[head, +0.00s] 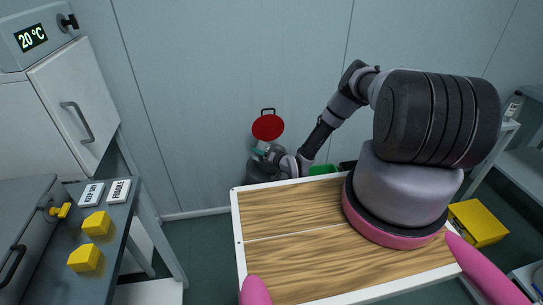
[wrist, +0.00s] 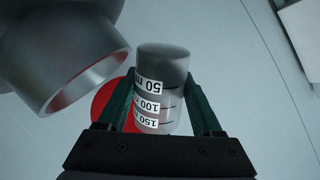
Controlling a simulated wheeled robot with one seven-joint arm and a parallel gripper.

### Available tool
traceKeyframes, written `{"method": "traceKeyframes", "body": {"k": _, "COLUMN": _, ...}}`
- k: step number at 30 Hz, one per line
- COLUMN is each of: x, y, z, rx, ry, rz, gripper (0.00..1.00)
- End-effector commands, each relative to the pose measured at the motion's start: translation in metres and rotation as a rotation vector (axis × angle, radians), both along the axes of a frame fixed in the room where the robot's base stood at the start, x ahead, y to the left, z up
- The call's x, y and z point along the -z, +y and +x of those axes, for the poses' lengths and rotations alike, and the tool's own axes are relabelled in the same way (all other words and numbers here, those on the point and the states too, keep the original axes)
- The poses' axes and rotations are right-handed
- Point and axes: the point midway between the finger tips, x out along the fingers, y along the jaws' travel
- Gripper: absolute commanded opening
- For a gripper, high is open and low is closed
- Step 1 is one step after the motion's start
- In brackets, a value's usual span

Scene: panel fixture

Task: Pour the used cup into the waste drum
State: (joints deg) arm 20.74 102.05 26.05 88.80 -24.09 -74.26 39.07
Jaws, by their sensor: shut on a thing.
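My gripper (wrist: 162,112) is shut on the used cup (wrist: 160,70), a greyish see-through cup with 50, 100 and 150 ml marks. The marks read upside down in the wrist view. In the head view the cup (head: 261,147) is small and pale at my gripper (head: 267,153), beyond the wooden top. The grey waste drum (head: 256,171) stands below it by the wall, partly hidden. Its red lid (head: 267,127) is raised. In the wrist view the drum (wrist: 60,45) shows an open rim beside the cup, apart from it in the picture. The cup's contents cannot be made out.
A white-edged wooden top (head: 290,245) lies between my body and the drum. A bench (head: 115,225) at left holds yellow blocks (head: 96,223) and small labels (head: 119,191). A yellow box (head: 478,223) sits at right. A green thing (head: 321,170) shows behind the wooden top.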

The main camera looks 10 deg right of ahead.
Motion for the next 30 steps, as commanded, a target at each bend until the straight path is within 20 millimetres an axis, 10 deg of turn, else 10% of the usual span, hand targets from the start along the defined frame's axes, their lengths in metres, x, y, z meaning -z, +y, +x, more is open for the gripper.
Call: {"method": "traceKeyframes", "body": {"k": 30, "x": 0.0052, "y": 0.0005, "z": -0.0004, "rx": -0.003, "ry": 0.088, "rz": 0.094, "gripper": 0.05}}
